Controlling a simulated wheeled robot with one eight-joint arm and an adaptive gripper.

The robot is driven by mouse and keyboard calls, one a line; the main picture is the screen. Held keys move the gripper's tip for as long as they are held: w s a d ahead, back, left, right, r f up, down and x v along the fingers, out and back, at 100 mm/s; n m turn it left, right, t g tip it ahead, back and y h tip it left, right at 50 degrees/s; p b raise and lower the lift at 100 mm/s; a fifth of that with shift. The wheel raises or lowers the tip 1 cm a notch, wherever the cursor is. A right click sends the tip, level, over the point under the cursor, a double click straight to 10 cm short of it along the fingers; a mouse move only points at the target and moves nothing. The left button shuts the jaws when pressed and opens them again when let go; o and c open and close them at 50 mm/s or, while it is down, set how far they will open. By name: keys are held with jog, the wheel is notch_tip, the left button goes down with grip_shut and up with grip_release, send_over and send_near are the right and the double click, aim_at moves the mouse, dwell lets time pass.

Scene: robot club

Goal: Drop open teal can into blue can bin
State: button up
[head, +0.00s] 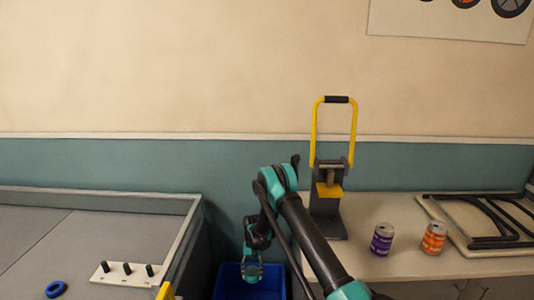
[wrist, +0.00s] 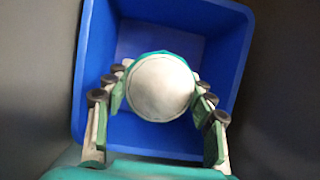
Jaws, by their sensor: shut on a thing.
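The teal can (wrist: 160,87) shows in the wrist view with its pale round end toward the camera and a teal edge around it. My gripper (wrist: 158,92) is shut on the can, with fingers on both sides of it. The blue can bin (wrist: 222,32) lies behind and below the can in the wrist view, and the can appears within its rim. In the head view, my gripper (head: 252,270) is over the blue bin (head: 230,288), low between the two tables. The can's opening cannot be made out.
A purple can (head: 382,239) and an orange can (head: 433,238) stand on the right counter (head: 390,262). A can crusher with a yellow handle (head: 314,130) stands there too. The left table (head: 75,245) holds a pegged white block (head: 125,272) and a blue ring (head: 56,289).

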jog(key=shift+f, duration=2.2)
jog(key=o, duration=0.9)
jog(key=shift+o, duration=0.2)
jog(key=v, duration=1.2)
